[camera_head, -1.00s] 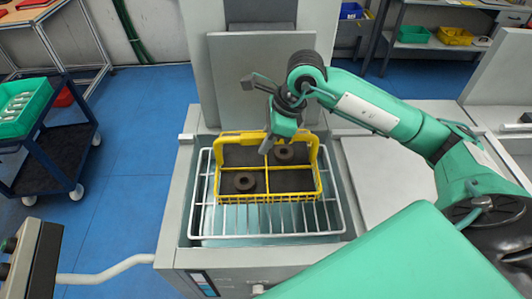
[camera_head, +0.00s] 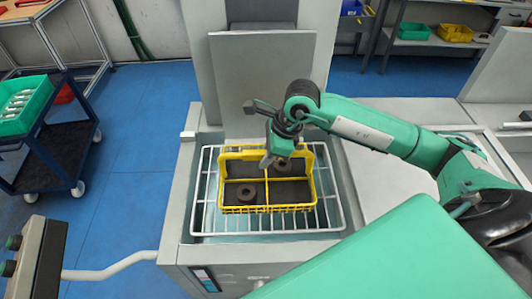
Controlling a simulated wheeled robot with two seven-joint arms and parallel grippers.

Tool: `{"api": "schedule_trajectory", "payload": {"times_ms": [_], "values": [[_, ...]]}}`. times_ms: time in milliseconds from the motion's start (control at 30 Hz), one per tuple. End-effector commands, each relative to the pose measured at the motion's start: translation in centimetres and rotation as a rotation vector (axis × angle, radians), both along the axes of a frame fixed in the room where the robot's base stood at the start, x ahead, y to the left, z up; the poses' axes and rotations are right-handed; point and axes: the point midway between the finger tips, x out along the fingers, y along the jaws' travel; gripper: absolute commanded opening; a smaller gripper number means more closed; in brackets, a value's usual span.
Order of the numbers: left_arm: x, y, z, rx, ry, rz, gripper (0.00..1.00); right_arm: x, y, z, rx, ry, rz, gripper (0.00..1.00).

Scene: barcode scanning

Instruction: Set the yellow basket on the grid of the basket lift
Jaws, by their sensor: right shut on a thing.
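The yellow basket (camera_head: 267,208) is over the white wire grid (camera_head: 270,234) of the basket lift, inside its outline as seen from above. It looks level. Whether it touches the wires or is just above them, I cannot tell. Two dark ring-shaped parts lie in it, in the front left and back right compartments. My right gripper (camera_head: 267,160) is shut on the basket's handle (camera_head: 240,153) at the back and points down; the arm hides part of the handle. My left gripper is not in view.
The grey machine housing (camera_head: 168,240) surrounds the grid, with an upright grey panel (camera_head: 262,80) close behind. A control box (camera_head: 38,262) on a white bent pipe is at front left. A blue cart (camera_head: 62,155) with a green bin (camera_head: 22,105) stands farther left.

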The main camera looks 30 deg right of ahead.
Motion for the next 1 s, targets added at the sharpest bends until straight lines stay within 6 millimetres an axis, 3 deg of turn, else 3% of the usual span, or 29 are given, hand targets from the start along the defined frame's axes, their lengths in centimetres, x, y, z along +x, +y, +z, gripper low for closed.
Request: {"api": "schedule_trajectory", "payload": {"times_ms": [100,133,233,667,700,1000], "values": [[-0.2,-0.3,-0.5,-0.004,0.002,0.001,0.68,0.0,0.0,-0.3,0.001,-0.002,0.001,0.0],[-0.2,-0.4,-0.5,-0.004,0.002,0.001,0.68,0.0,0.0,-0.4,0.0,0.0,0.0,0.19],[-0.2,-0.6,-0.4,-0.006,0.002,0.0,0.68,0.0,0.0,-0.3,0.0,0.0,0.0,0.39],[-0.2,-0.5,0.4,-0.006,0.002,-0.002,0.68,0.0,0.0,0.4,0.0,0.001,0.0,0.39],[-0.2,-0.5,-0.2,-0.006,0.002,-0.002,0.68,0.0,-0.3,0.6,0.0,-0.003,0.0,0.39],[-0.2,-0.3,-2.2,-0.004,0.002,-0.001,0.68,-1.1,-2.6,6.6,-0.002,-0.007,-0.001,0.39]]}}
